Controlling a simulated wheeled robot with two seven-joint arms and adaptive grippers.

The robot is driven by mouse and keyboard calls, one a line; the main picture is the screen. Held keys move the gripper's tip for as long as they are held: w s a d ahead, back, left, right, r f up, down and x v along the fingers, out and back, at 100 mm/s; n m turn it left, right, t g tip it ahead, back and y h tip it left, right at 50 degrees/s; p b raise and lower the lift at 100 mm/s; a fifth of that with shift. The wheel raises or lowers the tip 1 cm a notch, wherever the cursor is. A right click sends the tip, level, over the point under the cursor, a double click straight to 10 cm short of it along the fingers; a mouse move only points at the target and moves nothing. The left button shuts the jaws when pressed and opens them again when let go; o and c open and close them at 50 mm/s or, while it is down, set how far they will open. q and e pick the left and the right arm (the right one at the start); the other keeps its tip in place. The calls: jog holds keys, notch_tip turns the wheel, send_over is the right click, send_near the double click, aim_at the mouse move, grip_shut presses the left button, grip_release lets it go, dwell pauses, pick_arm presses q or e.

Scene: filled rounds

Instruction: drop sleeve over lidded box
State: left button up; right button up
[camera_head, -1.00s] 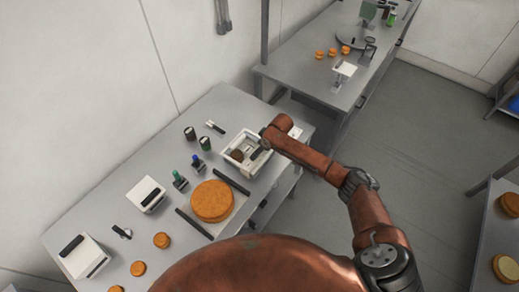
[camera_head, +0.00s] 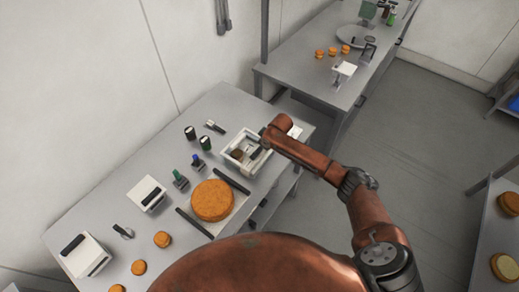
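My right arm comes in from the right and reaches over a white open tray (camera_head: 232,160) at the near table's right end. My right gripper (camera_head: 256,154) points down into the tray; its fingertips are small and partly hidden, so I cannot tell whether it holds anything. A small brown round thing (camera_head: 238,154) lies in the tray beside it. My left gripper is out of view. I cannot clearly make out a sleeve or a lidded box. Two white boxy things with dark bars, one (camera_head: 147,193) nearer the middle and one (camera_head: 88,250) at lower left, stand on the table.
A large orange round (camera_head: 212,200) lies between two dark bars on the near table (camera_head: 105,195). Small orange rounds (camera_head: 161,239), dark jars (camera_head: 205,143) and green- and blue-topped items (camera_head: 180,178) stand around it. A second table (camera_head: 310,72) is behind.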

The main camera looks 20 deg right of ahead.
jog(key=shift+f, duration=0.2)
dwell(0.6)
jog(key=o, duration=1.2)
jog(key=shift+o, duration=0.3)
jog(key=o, duration=0.4)
jog(key=shift+c, duration=0.2)
notch_tip(320, 180, up, 5)
jog(key=p, duration=0.4)
jog(key=shift+f+p, duration=0.15)
jog(key=shift+p, duration=0.25)
notch_tip(320, 180, up, 2)
jog(key=shift+r+p, duration=0.15)
jog(key=shift+p, duration=0.65)
